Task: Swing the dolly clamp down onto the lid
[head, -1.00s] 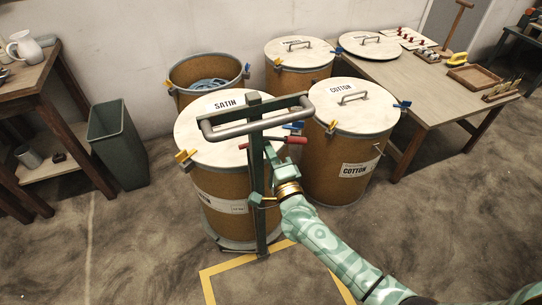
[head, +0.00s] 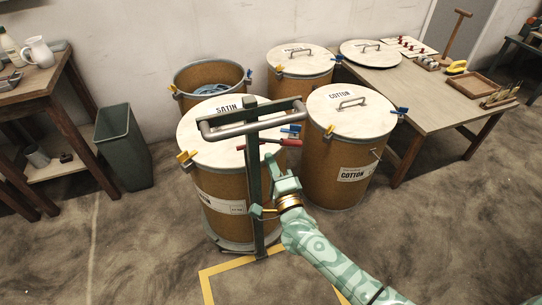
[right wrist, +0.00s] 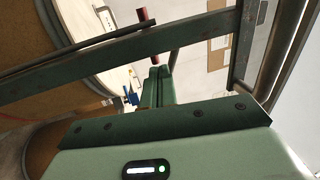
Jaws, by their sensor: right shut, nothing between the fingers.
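The dolly (head: 252,195) is a green upright post with a grey handle bar (head: 232,129), standing at the front of the SATIN drum (head: 222,190). Its clamp's red grip (head: 288,142) lies crosswise behind the post, over the pale SATIN lid (head: 205,145); whether the clamp touches the lid I cannot tell. My right gripper (head: 270,160) is shut and empty, right of the post and just below the red grip. In the right wrist view the red grip (right wrist: 154,60) shows beyond the fingers, partly hidden by the green post (right wrist: 100,60). My left gripper is not in view.
A COTTON drum (head: 345,150) stands close on the right; an open drum (head: 208,75) and another lidded drum (head: 300,70) stand behind. A table (head: 430,100) is at the right, a green bin (head: 123,150) at the left. A yellow floor outline (head: 225,268) lies in front.

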